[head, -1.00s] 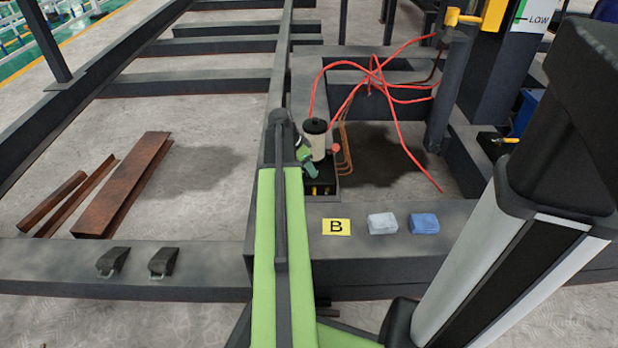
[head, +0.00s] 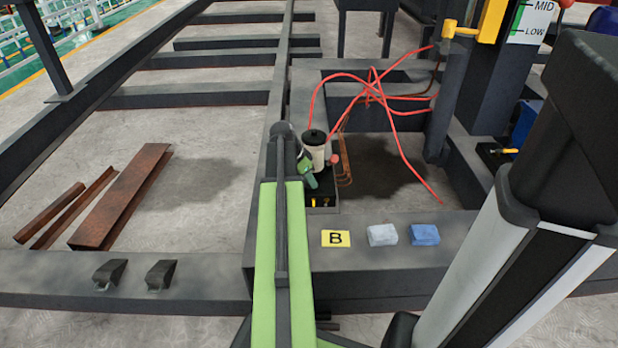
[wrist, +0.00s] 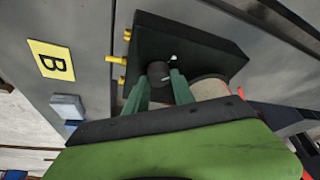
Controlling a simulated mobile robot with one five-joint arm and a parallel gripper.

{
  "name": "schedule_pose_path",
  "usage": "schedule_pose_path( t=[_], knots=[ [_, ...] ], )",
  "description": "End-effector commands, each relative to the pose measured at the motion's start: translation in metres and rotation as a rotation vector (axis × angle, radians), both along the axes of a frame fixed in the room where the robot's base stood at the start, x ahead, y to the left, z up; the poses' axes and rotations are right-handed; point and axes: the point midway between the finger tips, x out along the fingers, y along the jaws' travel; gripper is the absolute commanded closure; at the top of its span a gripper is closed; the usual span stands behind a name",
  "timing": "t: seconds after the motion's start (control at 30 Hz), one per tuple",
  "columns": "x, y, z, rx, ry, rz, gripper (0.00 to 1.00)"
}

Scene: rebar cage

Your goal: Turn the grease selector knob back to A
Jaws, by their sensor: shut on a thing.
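The grease selector knob (wrist: 157,74) is a small dark cylinder on a black block (wrist: 190,45) in the wrist view. A white-tipped pointer (wrist: 171,57) stands out beside it; no A mark can be read at the knob. My gripper (wrist: 160,88) has its green fingers on either side of the knob and is shut on it. In the head view my gripper (head: 307,176) is at the grease unit, in front of its pale reservoir (head: 315,155) with a black cap. The knob is hidden there by my gripper and arm.
A yellow B plate (head: 336,239), a white block (head: 382,235) and a blue block (head: 425,234) lie on the near beam. Yellow fittings (wrist: 116,59) project from the black block. Red hoses (head: 395,97) loop behind. Rusty steel pieces (head: 122,200) lie left.

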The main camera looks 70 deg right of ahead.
Motion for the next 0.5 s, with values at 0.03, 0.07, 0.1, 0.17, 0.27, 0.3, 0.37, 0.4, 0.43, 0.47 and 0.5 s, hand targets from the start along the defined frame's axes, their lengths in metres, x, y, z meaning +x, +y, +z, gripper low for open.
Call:
schedule_pose_path(
  t=[0.03, 0.07, 0.1, 0.17, 0.27, 0.3, 0.37, 0.4, 0.43, 0.47, 0.5],
  knots=[
    [0.0084, 0.0016, -0.0005, -0.005, -0.017, 0.020, 1.00],
    [0.0084, 0.0024, -0.0005, -0.004, -0.017, 0.028, 1.00],
    [0.0085, 0.0032, -0.0006, -0.004, -0.017, 0.043, 1.00],
    [0.0083, 0.0039, -0.0006, -0.004, -0.017, 0.071, 1.00],
    [0.0079, 0.0048, -0.0006, -0.004, -0.018, 0.132, 1.00],
    [0.0077, 0.0050, -0.0006, -0.003, -0.017, 0.159, 1.00],
    [0.0071, 0.0049, -0.0005, -0.005, -0.016, 0.206, 1.00],
    [0.0068, 0.0051, -0.0005, -0.003, -0.017, 0.238, 1.00],
    [0.0067, 0.0052, -0.0006, -0.003, -0.016, 0.262, 1.00],
    [0.0066, 0.0050, -0.0006, -0.004, -0.017, 0.286, 1.00],
    [0.0062, 0.0051, -0.0005, -0.004, -0.015, 0.318, 1.00]
  ],
)
